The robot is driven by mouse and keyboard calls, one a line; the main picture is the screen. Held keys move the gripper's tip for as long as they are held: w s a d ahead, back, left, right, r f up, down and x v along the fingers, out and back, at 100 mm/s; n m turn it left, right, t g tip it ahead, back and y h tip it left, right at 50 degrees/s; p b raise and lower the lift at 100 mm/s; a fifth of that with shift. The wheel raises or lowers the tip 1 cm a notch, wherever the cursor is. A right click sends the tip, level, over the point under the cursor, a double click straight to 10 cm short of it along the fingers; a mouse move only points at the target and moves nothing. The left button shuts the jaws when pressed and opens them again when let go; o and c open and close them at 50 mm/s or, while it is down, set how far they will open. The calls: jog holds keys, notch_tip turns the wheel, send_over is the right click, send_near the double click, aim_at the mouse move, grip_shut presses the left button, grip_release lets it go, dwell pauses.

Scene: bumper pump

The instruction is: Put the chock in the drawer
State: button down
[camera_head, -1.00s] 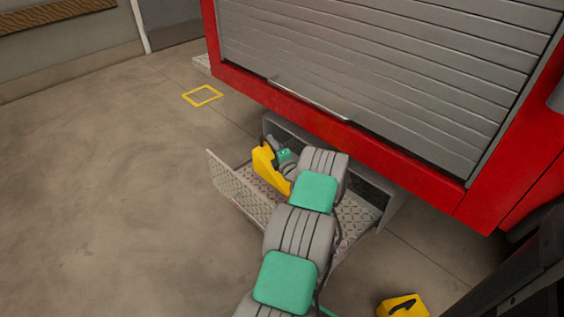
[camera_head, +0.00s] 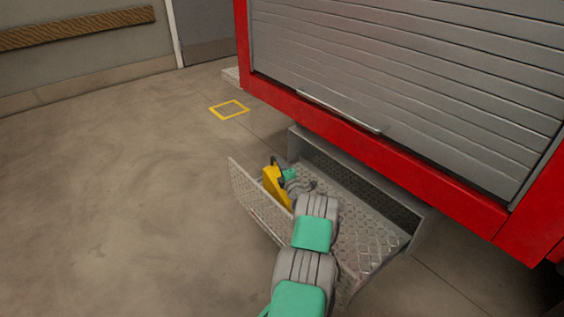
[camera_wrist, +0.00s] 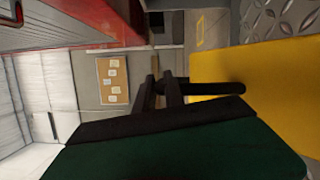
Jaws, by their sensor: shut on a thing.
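The yellow chock (camera_head: 275,187) is at the left end of the open drawer in the head view. My gripper (camera_head: 282,166) is shut on its black handle. In the wrist view the handle (camera_wrist: 212,87) sits at the fingertips (camera_wrist: 165,90), and the yellow body (camera_wrist: 260,80) fills the right side. The metal drawer (camera_head: 372,248) has a tread-plate floor and is pulled out from under the red truck. The chock is over or inside the drawer near its front panel (camera_head: 255,205); I cannot tell whether it touches the floor.
The red truck body (camera_head: 420,182) with its grey roller shutter (camera_head: 400,70) overhangs the drawer's back. A yellow floor square (camera_head: 230,110) lies beyond. The right part of the drawer is empty. Concrete floor (camera_head: 120,200) is clear on the left.

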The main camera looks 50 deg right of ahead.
jog(key=shift+d+r, duration=0.15)
jog(key=shift+r, duration=0.05)
jog(key=c, duration=1.8)
grip_release()
jog(key=shift+f, duration=0.3)
jog(key=o, duration=0.4)
jog(key=shift+c, duration=0.2)
jog(key=shift+r, duration=0.1)
jog(key=p+v, duration=0.5)
jog(key=v, duration=0.7)
